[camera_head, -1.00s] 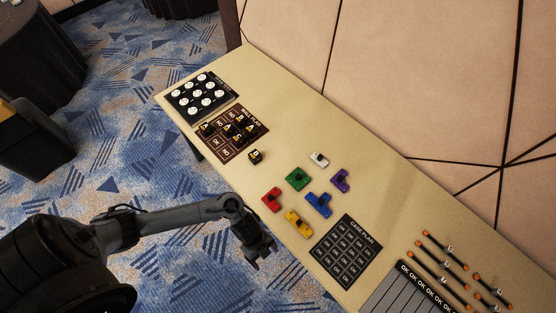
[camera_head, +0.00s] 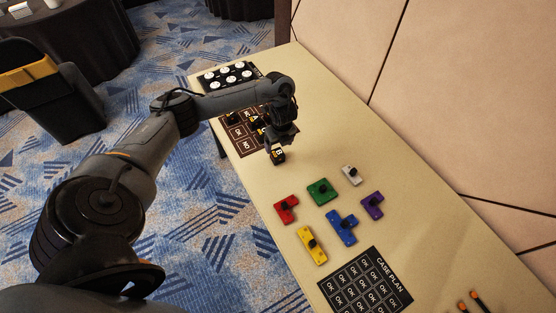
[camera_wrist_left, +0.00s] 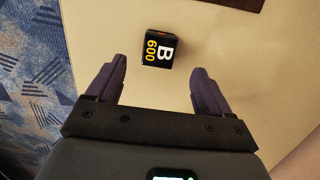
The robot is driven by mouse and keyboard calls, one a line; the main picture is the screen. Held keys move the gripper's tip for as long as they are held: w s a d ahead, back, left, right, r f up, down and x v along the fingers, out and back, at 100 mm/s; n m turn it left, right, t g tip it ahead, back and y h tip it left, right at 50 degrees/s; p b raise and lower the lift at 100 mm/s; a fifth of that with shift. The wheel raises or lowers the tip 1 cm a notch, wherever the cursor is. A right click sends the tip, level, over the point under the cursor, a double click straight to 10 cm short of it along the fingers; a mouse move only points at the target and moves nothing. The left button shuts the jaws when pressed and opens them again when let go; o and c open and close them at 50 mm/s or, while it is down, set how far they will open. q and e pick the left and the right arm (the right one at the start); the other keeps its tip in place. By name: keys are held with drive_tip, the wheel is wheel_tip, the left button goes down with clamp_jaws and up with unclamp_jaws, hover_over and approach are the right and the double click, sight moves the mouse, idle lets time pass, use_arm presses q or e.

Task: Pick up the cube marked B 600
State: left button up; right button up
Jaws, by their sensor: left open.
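The black cube marked B 600 (camera_wrist_left: 158,47) stands on the beige table in the left wrist view, its white B and yellow 600 facing the camera. In the head view the cube (camera_head: 278,156) sits just below my left gripper (camera_head: 275,141). My left gripper also shows in the left wrist view (camera_wrist_left: 156,75), its two purple fingers spread apart. The cube lies between the lines of the fingers, beyond their tips, and I see no contact. My right gripper is not in view.
The brown wall plan (camera_head: 236,133) with dark cubes lies behind the gripper, partly hidden by my arm. A black board with white discs (camera_head: 226,75) is at the far end. Red (camera_head: 285,210), green (camera_head: 318,193) and other coloured pieces lie nearer, before the case plan (camera_head: 366,286).

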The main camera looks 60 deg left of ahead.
sight(277, 153)
use_arm(q)
drive_tip(key=shift+a+f+b, duration=0.2)
drive_tip(key=shift+f+b, duration=0.05)
drive_tip(key=shift+f, duration=1.05)
drive_tip(key=shift+a+f+b, duration=0.15)
drive_tip(key=shift+f+b, duration=0.05)
drive_tip(key=shift+f, duration=1.15)
drive_tip(key=shift+a+f+b, duration=0.2)
drive_tip(key=shift+f+b, duration=0.05)
drive_tip(key=shift+f, duration=1.05)
drive_tip(key=c, duration=1.1)
drive_tip(key=shift+o, duration=0.2)
drive_tip(key=shift+r, duration=0.1)
